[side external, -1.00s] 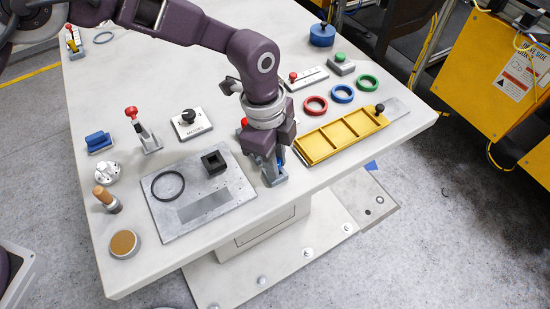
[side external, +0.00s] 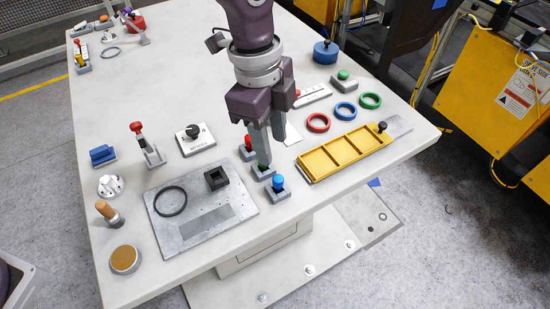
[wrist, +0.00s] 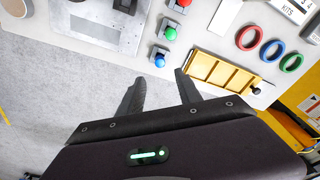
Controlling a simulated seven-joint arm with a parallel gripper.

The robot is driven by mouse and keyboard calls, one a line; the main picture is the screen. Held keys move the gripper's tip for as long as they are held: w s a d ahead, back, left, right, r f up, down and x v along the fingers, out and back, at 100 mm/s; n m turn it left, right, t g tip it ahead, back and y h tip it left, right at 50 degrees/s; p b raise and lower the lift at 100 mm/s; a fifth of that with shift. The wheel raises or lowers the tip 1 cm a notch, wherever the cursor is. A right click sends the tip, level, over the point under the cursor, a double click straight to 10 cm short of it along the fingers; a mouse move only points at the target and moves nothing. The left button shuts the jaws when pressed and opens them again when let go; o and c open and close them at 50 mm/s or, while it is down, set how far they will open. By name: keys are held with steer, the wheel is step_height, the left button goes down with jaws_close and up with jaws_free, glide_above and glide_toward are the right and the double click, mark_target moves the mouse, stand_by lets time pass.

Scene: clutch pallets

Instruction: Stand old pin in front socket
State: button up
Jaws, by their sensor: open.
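No part is labelled as the old pin or the front socket, so I cannot tell for sure which they are. A peg with a tan grip (side external: 106,212) stands tilted at the table's left front. A black square block with an opening (side external: 216,179) sits on the grey metal plate (side external: 232,217), beside a thin black ring (side external: 171,201). My gripper (side external: 268,154) points down over the row of coloured buttons, its fingers partly hiding the green one. In the wrist view the fingers (wrist: 158,88) are apart with nothing between them.
The blue button (side external: 278,183) is nearest the front edge; the red one (side external: 247,147) is farther back. A yellow tray (side external: 344,154) and coloured rings (side external: 345,111) lie to the right. A red-topped lever (side external: 148,148), a dial box (side external: 194,140) and a tan disc (side external: 125,259) stand left.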

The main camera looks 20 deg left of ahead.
steer(key=shift+r, duration=0.5)
steer(key=s+a+r+n+t, duration=0.2)
steer(key=s+a+r+n, duration=0.25)
steer(key=a+r, duration=0.45)
steer(key=s+a+r+n+t, duration=0.1)
steer(key=s+a+r+n, duration=0.2)
steer(key=a+r+n, duration=0.55)
steer(key=s+a+f+n+t+y, duration=0.1)
steer(key=s+a+f+n, duration=0.4)
steer(key=s+a, duration=0.8)
steer(key=shift+s+a+f+n+t, duration=0.15)
steer(key=shift+s+n+t, duration=0.7)
steer(key=shift+n, duration=0.25)
